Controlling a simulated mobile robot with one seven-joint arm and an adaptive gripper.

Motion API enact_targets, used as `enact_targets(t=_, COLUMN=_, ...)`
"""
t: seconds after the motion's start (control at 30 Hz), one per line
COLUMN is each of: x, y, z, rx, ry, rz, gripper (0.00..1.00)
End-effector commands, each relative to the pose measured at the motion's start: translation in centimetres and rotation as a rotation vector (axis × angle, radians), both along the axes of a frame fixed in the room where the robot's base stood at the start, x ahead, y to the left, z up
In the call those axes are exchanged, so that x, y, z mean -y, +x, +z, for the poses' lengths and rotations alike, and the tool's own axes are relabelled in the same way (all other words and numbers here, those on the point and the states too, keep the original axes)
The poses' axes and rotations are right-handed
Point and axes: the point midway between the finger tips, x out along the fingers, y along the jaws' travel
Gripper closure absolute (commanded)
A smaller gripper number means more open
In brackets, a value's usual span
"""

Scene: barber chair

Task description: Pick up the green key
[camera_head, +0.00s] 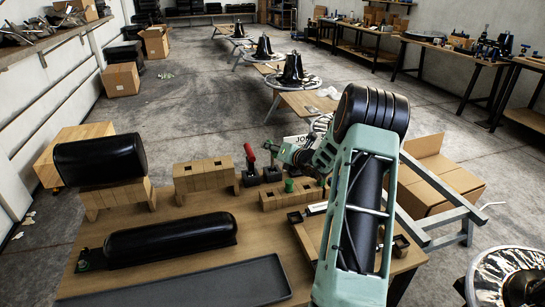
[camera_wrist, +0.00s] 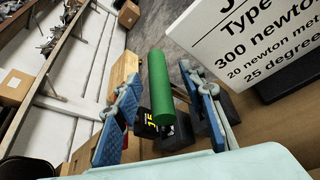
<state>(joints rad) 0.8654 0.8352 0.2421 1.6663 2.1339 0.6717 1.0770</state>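The green key shows in the wrist view as a long green cylindrical handle (camera_wrist: 158,88) between my gripper's two blue-padded fingers (camera_wrist: 163,112). Gaps show on both sides of it, so the gripper looks open. A black block with a yellow marking (camera_wrist: 151,124) is partly hidden behind the handle. The key's lower part is hidden.
A red-handled tool (camera_head: 249,155) stands in a black holder to the left. A white sign (camera_wrist: 265,38) stands close to the right finger in the wrist view. Wooden blocks (camera_head: 204,178), a black cylinder (camera_head: 170,240) and a dark tray (camera_head: 190,285) occupy the bench (camera_head: 265,230).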

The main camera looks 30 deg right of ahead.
Motion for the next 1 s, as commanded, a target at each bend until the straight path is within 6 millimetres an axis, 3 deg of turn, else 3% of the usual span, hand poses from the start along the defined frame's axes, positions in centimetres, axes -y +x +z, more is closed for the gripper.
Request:
enact_targets(t=0.13, x=0.07, y=1.01, z=-0.29, rx=0.000, ry=-0.001, rz=-0.001, gripper=0.63)
enact_targets(t=0.37, x=0.07, y=1.06, z=-0.27, rx=0.000, ry=-0.001, rz=-0.001, gripper=0.63)
enact_targets(t=0.7, x=0.07, y=1.04, z=-0.27, rx=0.000, ry=-0.001, rz=-0.001, gripper=1.00)
enact_targets(t=1.0, x=-0.02, y=1.08, z=-0.20, rx=0.001, ry=0.000, rz=0.000, gripper=1.00)
